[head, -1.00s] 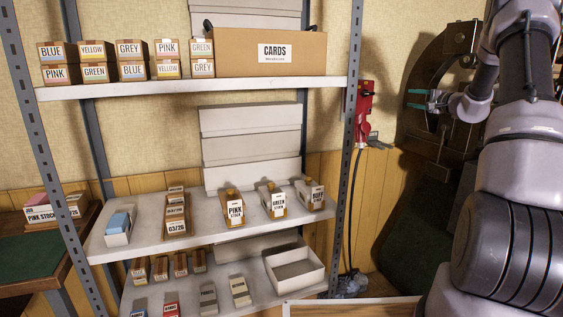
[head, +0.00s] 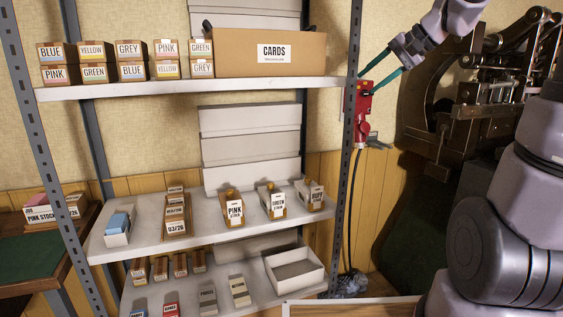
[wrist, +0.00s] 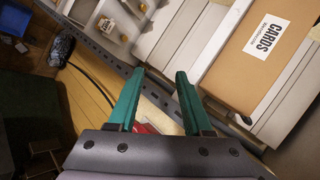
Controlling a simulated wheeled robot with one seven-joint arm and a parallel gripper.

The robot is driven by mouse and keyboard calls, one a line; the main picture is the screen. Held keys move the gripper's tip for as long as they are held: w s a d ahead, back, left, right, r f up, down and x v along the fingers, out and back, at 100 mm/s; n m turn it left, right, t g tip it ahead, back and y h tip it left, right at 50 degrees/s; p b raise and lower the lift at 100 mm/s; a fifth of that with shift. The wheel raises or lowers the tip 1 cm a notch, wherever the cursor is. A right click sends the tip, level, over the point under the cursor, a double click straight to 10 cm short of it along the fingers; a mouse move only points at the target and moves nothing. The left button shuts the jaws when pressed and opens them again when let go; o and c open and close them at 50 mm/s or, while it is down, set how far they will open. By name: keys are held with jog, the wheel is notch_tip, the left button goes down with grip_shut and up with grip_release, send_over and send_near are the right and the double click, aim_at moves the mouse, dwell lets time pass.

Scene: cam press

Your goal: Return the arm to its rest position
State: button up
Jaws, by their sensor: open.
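My gripper (head: 376,66) is in the upper right of the head view, beside the shelf's right post. Its two green fingers are spread apart with nothing between them. In the head view they overlap the area of the red wall box (head: 363,112); I cannot tell whether they touch it. My arm rises at the right edge of the head view.
A metal shelf rack (head: 190,88) holds labelled small boxes, a CARDS box (head: 255,52) and bottle-like packs. A dark iron press (head: 480,110) stands behind my arm at right. A green-topped table (head: 30,240) is at far left.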

jog(key=s+f+n+h, duration=0.1)
jog(key=s+f+h, duration=0.1)
jog(key=s, duration=0.8)
jog(key=s+d+f+n+h, duration=0.1)
jog(key=s+f+h, duration=0.1)
jog(key=s, duration=0.8)
jog(key=shift+d+h, duration=0.2)
jog(key=shift+h, duration=0.5)
